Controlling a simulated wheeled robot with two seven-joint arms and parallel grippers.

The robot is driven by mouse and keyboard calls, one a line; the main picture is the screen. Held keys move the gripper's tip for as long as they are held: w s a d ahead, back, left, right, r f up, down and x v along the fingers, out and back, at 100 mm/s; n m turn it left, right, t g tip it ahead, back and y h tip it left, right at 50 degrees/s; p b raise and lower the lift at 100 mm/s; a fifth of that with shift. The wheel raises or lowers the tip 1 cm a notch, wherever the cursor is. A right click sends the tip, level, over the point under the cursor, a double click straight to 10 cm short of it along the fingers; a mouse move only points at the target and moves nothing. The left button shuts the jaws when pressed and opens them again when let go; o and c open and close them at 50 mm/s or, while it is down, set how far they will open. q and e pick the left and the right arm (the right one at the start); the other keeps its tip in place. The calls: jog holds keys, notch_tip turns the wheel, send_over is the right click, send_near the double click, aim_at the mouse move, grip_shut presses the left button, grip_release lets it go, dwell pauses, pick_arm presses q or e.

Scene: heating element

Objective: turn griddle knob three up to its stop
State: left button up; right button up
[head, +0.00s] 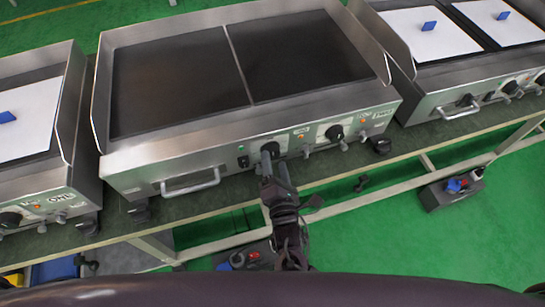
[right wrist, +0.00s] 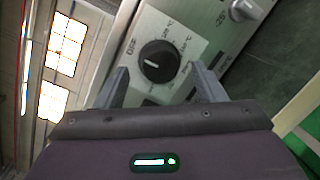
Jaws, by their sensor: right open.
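A black round griddle knob (right wrist: 159,61) with a white pointer line sits on a pale dial plate with temperature marks in the right wrist view. Its label is too small to read surely, so I cannot tell its number. My right gripper (right wrist: 158,68) is open, with one finger on each side of this knob. I cannot tell whether the fingers touch it. In the head view my right gripper (head: 269,152) is at the front panel of the middle griddle (head: 180,158) and largely hides the knob. My left gripper is not in view.
Another black knob (head: 334,132) is on the same panel to the right. A bar handle (head: 190,184) sticks out at the left. A silver knob (right wrist: 243,9) shows in the wrist view. Neighbouring griddles stand on both sides, and green floor lies in front.

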jog(key=shift+w+a, duration=0.2)
jog(key=shift+w, duration=0.9)
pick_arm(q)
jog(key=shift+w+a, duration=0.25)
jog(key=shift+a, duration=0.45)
pick_arm(e)
jog(key=c, duration=1)
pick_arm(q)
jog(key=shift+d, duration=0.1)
pick_arm(e)
jog(key=shift+o, duration=0.2)
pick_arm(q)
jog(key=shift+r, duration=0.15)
